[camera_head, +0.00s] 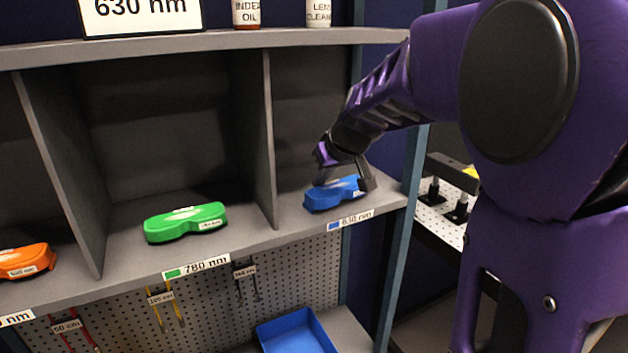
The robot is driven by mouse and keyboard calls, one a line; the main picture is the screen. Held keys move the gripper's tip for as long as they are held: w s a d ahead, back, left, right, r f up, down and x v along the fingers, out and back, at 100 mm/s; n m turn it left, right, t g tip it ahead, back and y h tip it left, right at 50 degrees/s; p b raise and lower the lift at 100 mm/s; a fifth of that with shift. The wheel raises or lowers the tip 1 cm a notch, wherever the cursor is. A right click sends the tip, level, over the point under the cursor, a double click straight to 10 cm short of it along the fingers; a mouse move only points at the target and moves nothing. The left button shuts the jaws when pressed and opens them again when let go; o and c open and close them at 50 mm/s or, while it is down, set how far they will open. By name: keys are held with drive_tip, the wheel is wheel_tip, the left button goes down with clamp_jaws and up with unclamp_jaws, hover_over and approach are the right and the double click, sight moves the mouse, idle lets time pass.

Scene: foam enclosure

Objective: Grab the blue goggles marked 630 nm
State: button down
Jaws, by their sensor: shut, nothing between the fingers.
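The blue goggles (325,197) lie in the right compartment of the grey shelf, above a label (350,219) with a blue square that reads 630 nm. My gripper (346,184) reaches in from the upper right and is right at the goggles, covering part of their top and right end. It is shut with nothing between the fingers. Whether the fingers touch the goggles cannot be told from this view.
Green goggles (186,222) lie in the middle compartment and orange goggles (28,262) in the left one. A grey divider (268,140) stands left of the blue goggles. Bottles (246,13) and a 630 nm sign (140,12) are on top. A blue tray (297,334) sits below.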

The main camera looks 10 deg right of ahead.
sight(325, 189)
drive_tip(key=s, duration=0.1)
drive_tip(key=s+d+b, duration=0.1)
drive_tip(key=s, duration=0.1)
drive_tip(key=shift+s, duration=0.1)
idle(0.3)
